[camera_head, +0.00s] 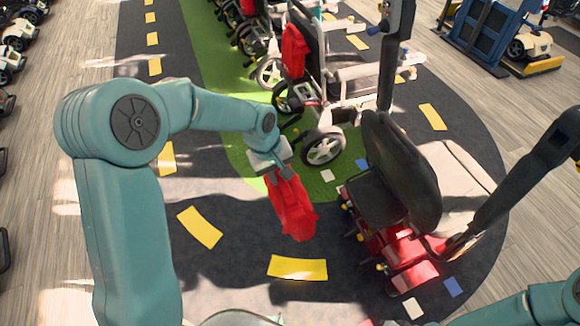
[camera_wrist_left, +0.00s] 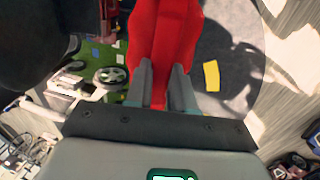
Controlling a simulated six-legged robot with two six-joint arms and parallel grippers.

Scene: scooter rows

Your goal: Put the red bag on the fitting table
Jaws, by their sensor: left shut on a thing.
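My left gripper (camera_head: 279,174) is shut on the red bag (camera_head: 293,208), which hangs below it over the dark floor lane, left of a red scooter. In the left wrist view, the two grey fingers of the gripper (camera_wrist_left: 160,82) pinch the red bag (camera_wrist_left: 163,35), which stretches away to the top edge. I cannot make out a fitting table in either view. My right gripper is out of view; only a piece of my right arm shows at the lower right.
A red scooter with a black seat (camera_head: 402,170) stands close to the right of the bag. A wheelchair (camera_head: 323,147) with another red bag (camera_head: 294,50) on its back stands beyond. A blue stand (camera_head: 490,35) is at the far right.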

